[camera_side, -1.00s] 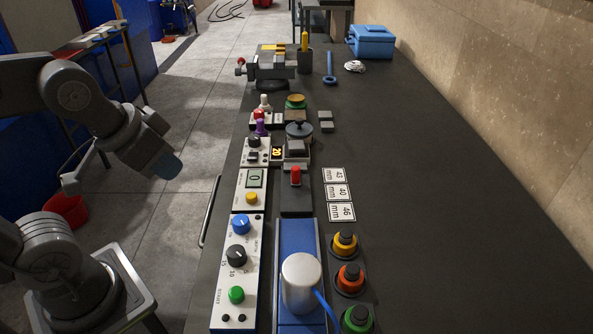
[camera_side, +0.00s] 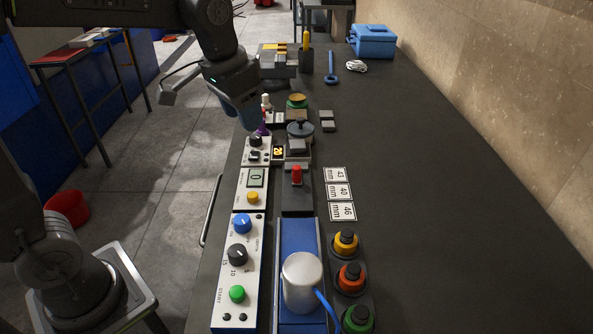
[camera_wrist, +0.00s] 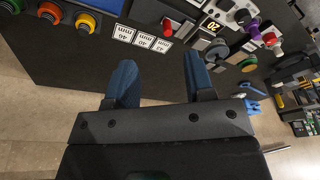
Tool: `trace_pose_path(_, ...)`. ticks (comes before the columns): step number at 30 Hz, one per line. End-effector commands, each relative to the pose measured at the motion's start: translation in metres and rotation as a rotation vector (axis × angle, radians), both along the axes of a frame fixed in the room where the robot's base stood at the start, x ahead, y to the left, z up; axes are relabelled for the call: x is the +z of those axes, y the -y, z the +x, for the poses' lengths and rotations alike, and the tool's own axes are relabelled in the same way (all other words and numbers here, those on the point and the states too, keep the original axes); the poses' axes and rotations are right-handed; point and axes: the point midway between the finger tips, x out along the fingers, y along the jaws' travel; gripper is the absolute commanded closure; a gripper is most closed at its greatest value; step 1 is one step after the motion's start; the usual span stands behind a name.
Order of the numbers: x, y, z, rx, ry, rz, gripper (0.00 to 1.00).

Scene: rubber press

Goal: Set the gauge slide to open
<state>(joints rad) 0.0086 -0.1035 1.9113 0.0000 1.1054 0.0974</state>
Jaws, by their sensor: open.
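I cannot tell for sure which part is the gauge slide. In the side view, a red knob (camera_side: 296,175) stands on a dark grey block (camera_side: 297,198) in the middle row. Behind it are a grey block under a round dark disc (camera_side: 300,129) and a display (camera_side: 278,153) reading 20. The red knob also shows in the wrist view (camera_wrist: 171,27), as does the display (camera_wrist: 212,27). My gripper (camera_wrist: 160,80) is open and empty, with its two blue fingers apart. In the side view it hangs above the bench's left edge, beside the purple knob (camera_side: 262,131), apart from the parts.
A control panel (camera_side: 226,290) with blue, black and green knobs lies at the front left. A metal cylinder (camera_side: 300,283) stands beside it. Number cards (camera_side: 338,191) and colored buttons (camera_side: 344,243) lie to the right. A vise (camera_side: 270,70) stands behind. The bench's right side is clear.

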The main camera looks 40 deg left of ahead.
Motion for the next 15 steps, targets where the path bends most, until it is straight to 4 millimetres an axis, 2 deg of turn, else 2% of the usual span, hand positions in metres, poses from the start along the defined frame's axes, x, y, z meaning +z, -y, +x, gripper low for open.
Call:
trace_pose_path(1, -0.007, 0.001, 0.021, -0.012, -0.038, 0.003, 0.52)
trace_pose_path(6, -0.030, 0.003, 0.078, -0.051, -0.135, 0.009, 0.52)
trace_pose_path(10, -0.050, 0.004, 0.108, -0.075, -0.190, 0.011, 0.52)
trace_pose_path(15, -0.065, 0.005, 0.127, -0.089, -0.225, 0.012, 0.52)
